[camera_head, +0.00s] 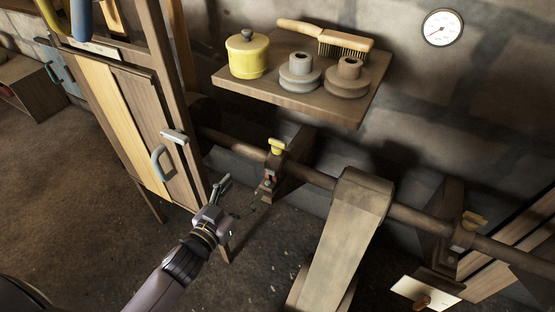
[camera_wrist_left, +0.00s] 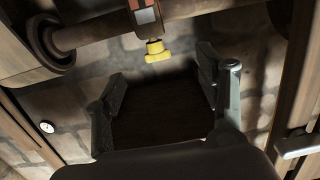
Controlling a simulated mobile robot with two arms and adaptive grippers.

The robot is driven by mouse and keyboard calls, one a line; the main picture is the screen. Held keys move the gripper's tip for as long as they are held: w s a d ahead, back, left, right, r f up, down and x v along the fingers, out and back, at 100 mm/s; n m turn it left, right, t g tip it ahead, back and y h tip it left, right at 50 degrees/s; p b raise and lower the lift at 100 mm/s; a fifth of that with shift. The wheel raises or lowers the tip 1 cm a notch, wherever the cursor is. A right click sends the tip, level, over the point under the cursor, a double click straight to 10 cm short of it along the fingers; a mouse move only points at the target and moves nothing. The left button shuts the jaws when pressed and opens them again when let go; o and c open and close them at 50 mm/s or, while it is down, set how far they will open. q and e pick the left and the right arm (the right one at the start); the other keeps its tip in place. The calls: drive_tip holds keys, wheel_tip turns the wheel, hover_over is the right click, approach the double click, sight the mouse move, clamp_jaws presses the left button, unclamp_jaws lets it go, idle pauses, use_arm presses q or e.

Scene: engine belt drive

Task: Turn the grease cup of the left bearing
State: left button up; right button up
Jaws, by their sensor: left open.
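The left bearing (camera_head: 270,182) sits on the long horizontal shaft (camera_head: 315,177), with a yellow grease cup (camera_head: 277,146) on its top. My left gripper (camera_head: 223,187) is open and empty, to the left of and below the cup and apart from it. In the left wrist view the yellow cup (camera_wrist_left: 157,50) shows beyond and roughly between the two open fingers (camera_wrist_left: 162,85), below the bearing block (camera_wrist_left: 146,14) in that picture. My right gripper is not in view.
A wooden cabinet (camera_head: 130,125) with a handle stands close left of my left gripper. A wooden shelf (camera_head: 290,98) above the shaft holds a yellow pot, pulleys and a brush. A broad belt (camera_head: 345,235) runs over the shaft right of the left bearing. A gauge (camera_head: 442,27) hangs on the wall.

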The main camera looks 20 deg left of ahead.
use_arm(q)
wheel_tip(320, 180, up, 3)
drive_tip(key=t, duration=0.1)
drive_tip(key=b, duration=0.2)
approach(276, 143)
drive_tip(key=shift+h, duration=0.4)
drive_tip(key=x, duration=0.9)
drive_tip(key=shift+w+a, duration=0.15)
drive_tip(key=shift+x, duration=0.75)
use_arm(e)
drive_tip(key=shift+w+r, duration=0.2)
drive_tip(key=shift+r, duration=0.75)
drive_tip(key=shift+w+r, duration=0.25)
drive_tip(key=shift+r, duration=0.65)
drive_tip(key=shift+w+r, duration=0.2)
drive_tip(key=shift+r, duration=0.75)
use_arm(q)
drive_tip(key=c, duration=1.2)
